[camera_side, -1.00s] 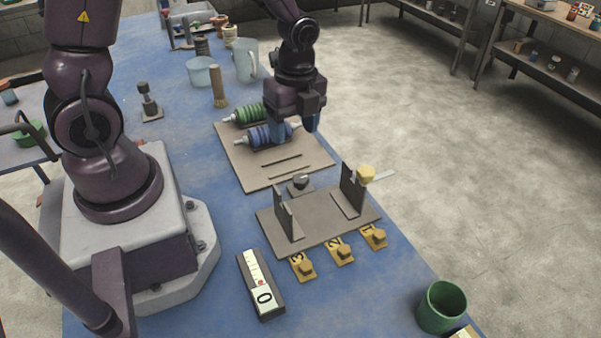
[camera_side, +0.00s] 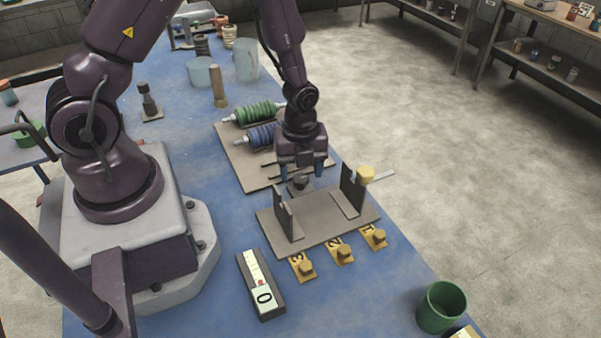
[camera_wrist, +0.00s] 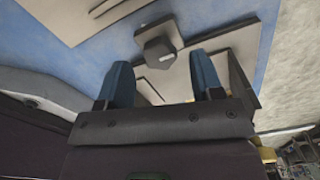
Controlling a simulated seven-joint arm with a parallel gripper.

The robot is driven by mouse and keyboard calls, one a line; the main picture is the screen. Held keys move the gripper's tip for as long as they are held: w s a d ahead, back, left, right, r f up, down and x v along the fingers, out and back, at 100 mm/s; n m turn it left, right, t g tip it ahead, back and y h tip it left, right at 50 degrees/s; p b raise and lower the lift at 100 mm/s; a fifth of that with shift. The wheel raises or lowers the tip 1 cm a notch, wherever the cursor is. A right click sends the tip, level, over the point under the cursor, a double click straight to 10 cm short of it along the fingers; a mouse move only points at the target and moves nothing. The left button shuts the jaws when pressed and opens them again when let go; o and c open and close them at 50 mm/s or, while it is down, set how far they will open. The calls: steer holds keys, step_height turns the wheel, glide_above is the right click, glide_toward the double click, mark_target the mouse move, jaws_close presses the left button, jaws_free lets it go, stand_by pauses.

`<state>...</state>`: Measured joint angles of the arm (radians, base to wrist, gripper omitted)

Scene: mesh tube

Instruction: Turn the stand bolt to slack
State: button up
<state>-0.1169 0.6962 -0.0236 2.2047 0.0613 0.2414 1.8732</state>
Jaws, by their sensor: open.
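The stand bolt, a dark faceted knob (camera_side: 299,183), sits on a small plate at the back edge of the grey stand (camera_side: 322,218). In the wrist view the bolt (camera_wrist: 157,52) shows a pale mark on its top. My gripper (camera_side: 301,172) is open and empty, with blue fingers pointing down. In the side view it is over the bolt and partly in front of it. In the wrist view the bolt lies beyond my fingertips (camera_wrist: 161,68), roughly between them. I cannot tell the height gap.
The stand has two dark uprights, the right one with a yellow knob (camera_side: 365,174). Green (camera_side: 257,113) and blue (camera_side: 260,136) spools lie on a board behind. A gauge (camera_side: 261,284), numbered tags (camera_side: 340,252) and a green cup (camera_side: 441,306) are in front.

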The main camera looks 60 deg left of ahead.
steer(key=shift+f, duration=0.9)
steer(key=c, duration=0.9)
